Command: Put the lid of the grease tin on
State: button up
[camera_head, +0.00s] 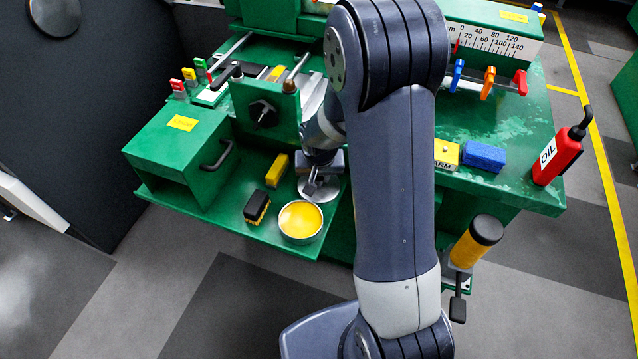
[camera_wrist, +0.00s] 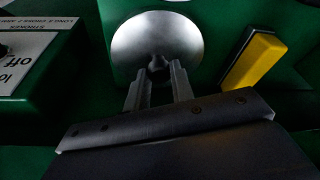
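The grease tin (camera_head: 300,221) stands open near the front edge of the green tray, with yellow grease showing inside. Its lid (camera_head: 318,190) is a round grey metal disc just behind the tin, apart from it. In the wrist view the lid (camera_wrist: 150,35) faces the camera, with a small knob at its lower middle. My gripper (camera_head: 313,180) is at the lid; in the wrist view its two fingers (camera_wrist: 160,76) are close on either side of the knob, with no clear gap. Whether the lid touches the tray is not clear.
A black-and-yellow brush (camera_head: 257,207) lies left of the tin. A yellow block (camera_head: 277,170) lies behind it and also shows in the wrist view (camera_wrist: 255,62). A green box with a handle (camera_head: 180,150) stands at the left. My arm covers the tray's right side.

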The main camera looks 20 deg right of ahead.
grip_shut()
jog(key=shift+r, duration=0.15)
